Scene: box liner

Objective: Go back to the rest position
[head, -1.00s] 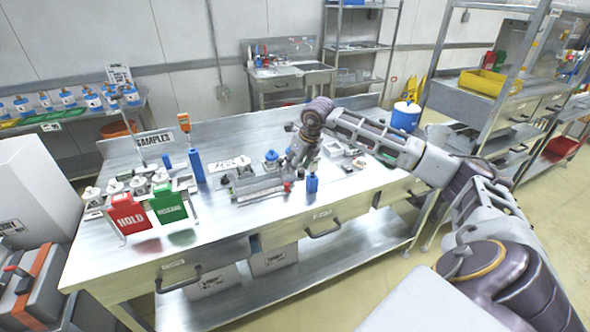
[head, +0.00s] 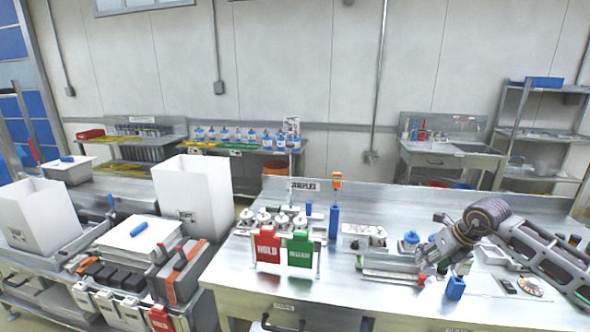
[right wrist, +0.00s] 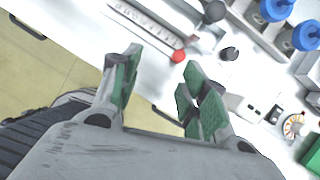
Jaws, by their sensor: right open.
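My right gripper (head: 436,254) is over the right part of the steel workbench (head: 350,305), its arm coming in from the right. In the right wrist view the right gripper (right wrist: 158,85) has its green-padded fingers spread with nothing between them. Below the fingers lie the bench top and a metal fixture with a red knob (right wrist: 179,56). My left gripper is in neither view.
Red (head: 268,245) and green (head: 300,249) signs stand at the bench front. A blue bottle (head: 455,288) stands near the right gripper. A blue post (head: 333,222) rises behind the signs. White boxes (head: 195,200) stand on the left carts.

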